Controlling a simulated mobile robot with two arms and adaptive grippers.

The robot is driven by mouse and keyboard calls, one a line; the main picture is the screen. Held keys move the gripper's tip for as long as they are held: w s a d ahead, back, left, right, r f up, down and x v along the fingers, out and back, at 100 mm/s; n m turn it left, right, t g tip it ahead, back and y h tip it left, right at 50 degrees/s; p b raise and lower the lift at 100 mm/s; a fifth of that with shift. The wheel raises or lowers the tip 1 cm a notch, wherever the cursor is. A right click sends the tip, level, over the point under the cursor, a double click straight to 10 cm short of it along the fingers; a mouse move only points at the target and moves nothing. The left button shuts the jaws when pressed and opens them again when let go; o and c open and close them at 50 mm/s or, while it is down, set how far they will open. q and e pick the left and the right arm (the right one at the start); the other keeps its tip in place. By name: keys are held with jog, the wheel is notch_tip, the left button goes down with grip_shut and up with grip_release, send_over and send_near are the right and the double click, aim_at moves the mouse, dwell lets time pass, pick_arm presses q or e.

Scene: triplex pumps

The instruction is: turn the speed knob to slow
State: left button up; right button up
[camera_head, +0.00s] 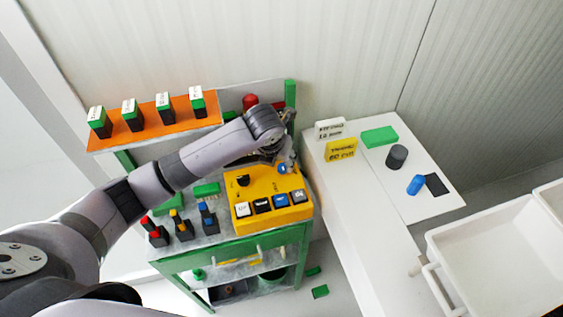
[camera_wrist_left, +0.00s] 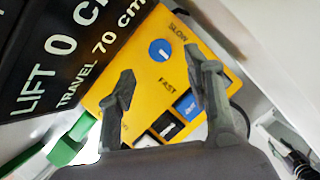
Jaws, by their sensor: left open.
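The yellow control box (camera_head: 270,213) stands on the green-framed cart. Its blue round speed knob (camera_wrist_left: 161,53) shows in the left wrist view, with a small white mark on its face and the printed words SLOW (camera_wrist_left: 178,32) and FAST (camera_wrist_left: 166,86) beside it. The knob also shows in the head view (camera_head: 283,169), partly covered by my gripper. My left gripper (camera_head: 288,163) is open and empty over that corner of the box. Its fingers (camera_wrist_left: 162,78) are spread in the wrist view, and the knob appears beyond them, not between them. I cannot tell the gap in height.
A black knob (camera_head: 242,180) and a row of push buttons (camera_head: 262,205) are on the same box. Several coloured-top levers (camera_head: 181,228) stand left of it. A black display (camera_wrist_left: 62,50) sits beside the box. An orange shelf (camera_head: 150,124) is behind my arm, and a white table (camera_head: 345,210) is right.

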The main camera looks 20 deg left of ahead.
aim_at(282, 167)
pick_arm(q)
jog(key=p+x, duration=0.1)
jog(key=x, duration=0.5)
jog(key=shift+w+f, duration=0.15)
jog(key=shift+f, duration=0.05)
jog(key=shift+c, duration=0.3)
grip_shut()
